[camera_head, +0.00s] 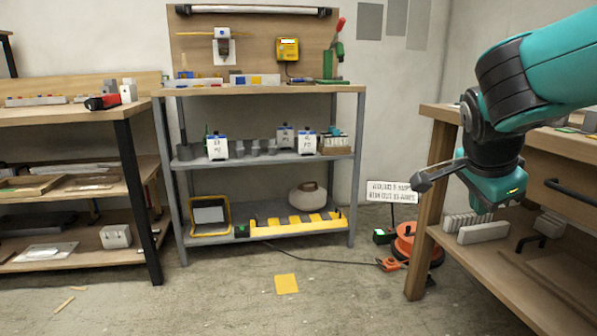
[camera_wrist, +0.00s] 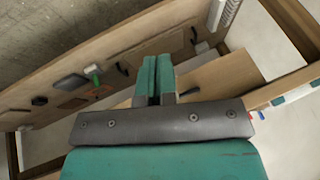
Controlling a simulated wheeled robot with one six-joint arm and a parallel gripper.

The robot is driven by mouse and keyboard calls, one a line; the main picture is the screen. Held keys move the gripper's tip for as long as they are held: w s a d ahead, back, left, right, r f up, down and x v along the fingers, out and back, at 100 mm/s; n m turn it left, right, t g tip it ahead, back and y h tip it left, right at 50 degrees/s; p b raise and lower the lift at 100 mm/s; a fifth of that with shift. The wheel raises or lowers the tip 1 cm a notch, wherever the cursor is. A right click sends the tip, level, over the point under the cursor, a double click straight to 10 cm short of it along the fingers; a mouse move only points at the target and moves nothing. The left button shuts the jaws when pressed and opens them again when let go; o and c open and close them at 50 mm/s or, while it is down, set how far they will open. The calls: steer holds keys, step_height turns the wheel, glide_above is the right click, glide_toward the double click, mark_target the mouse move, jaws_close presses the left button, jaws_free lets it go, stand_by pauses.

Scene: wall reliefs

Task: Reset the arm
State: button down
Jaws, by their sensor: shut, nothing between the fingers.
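My arm reaches in from the right edge in the head view and bends down at the wrist. My gripper (camera_head: 497,188) hangs in front of the wooden workbench (camera_head: 437,112) on the right, above its lower shelf. In the wrist view, the two teal fingers of my gripper (camera_wrist: 155,76) lie side by side, shut, with nothing seen between them. Wooden boards and a shelf with small tools lie behind the fingers in that view. I cannot tell the exact distance from the fingers to the wood.
A grey metal shelf unit (camera_head: 358,170) stands against the wall with boxes and tools. Another workbench (camera_head: 124,118) stands at the left. An orange cable reel (camera_head: 408,243) sits beside the right bench. A yellow square (camera_head: 286,284) lies on open floor.

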steer(key=s+a+f+n+g+y, duration=0.2)
steer(key=s+a+f+n+y, duration=0.15)
steer(key=s+a+n, duration=0.75)
steer(key=s+a+f+n+g+y, duration=0.1)
steer(key=s+a+f+n+y, duration=0.1)
steer(key=s+a+n+y, duration=0.6)
step_height(320, 180, up, 38)
steer(key=s+d+n+h+p, duration=0.1)
steer(key=n+h+p, duration=0.2)
steer(key=p, duration=3.4)
steer(key=shift+s+n+g, duration=0.4)
steer(key=shift+n, duration=0.8)
